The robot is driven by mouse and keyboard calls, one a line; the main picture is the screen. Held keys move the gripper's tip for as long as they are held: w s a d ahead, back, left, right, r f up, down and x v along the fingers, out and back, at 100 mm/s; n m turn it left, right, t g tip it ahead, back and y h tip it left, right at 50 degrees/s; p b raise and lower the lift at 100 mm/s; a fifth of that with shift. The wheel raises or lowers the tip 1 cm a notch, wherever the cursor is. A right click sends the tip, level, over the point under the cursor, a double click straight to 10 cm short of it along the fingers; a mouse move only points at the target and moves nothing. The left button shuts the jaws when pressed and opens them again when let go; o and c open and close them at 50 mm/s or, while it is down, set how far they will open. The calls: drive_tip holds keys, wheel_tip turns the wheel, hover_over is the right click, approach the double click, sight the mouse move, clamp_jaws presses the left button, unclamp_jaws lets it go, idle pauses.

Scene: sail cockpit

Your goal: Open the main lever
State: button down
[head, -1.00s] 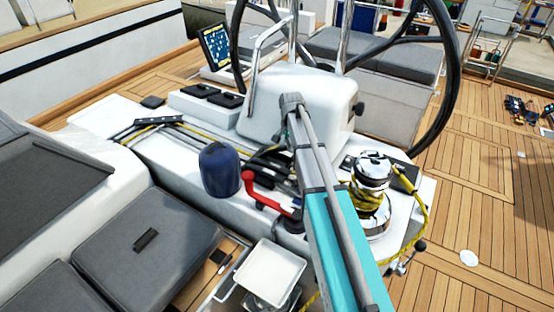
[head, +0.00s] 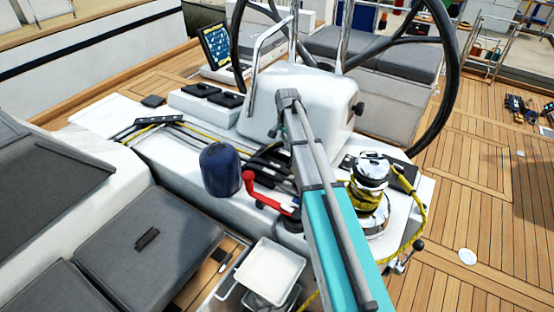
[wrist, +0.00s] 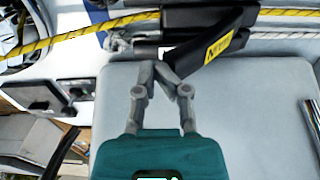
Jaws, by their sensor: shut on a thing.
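The main lever (wrist: 218,42) is a black handle with a yellow label starting with "M", at the top middle of the wrist view. It lies slanted, its lower left end at my fingertips. My gripper (wrist: 164,77) is shut on that end, with its fingers close together. In the head view my arm covers the gripper. Black clutch levers (head: 268,158) show there just left of the arm, but I cannot tell which is the main one.
A blue-covered winch (head: 220,170) and a red handle (head: 262,192) stand left of my arm. A chrome winch (head: 371,172) with yellow rope stands right. The steering wheel (head: 452,80) is behind. Yellow and white ropes (wrist: 82,38) run past the lever.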

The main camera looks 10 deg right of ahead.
drive_tip(key=shift+w+a+r, duration=0.1)
drive_tip(key=shift+w+a, duration=0.05)
drive_tip(key=shift+a, duration=0.05)
drive_tip(key=shift+w+a+r+p, duration=0.5)
drive_tip(key=shift+p, duration=0.1)
idle(0.5)
drive_tip(key=shift+w+a+r+p, duration=0.4)
drive_tip(key=shift+w+a+p, duration=0.05)
drive_tip(key=shift+w+a, duration=0.1)
drive_tip(key=shift+w, duration=0.1)
drive_tip(key=shift+a, duration=0.1)
drive_tip(key=shift+w+a+r+p, duration=0.4)
drive_tip(key=shift+w+a, duration=0.25)
drive_tip(key=shift+w, duration=0.15)
idle(0.3)
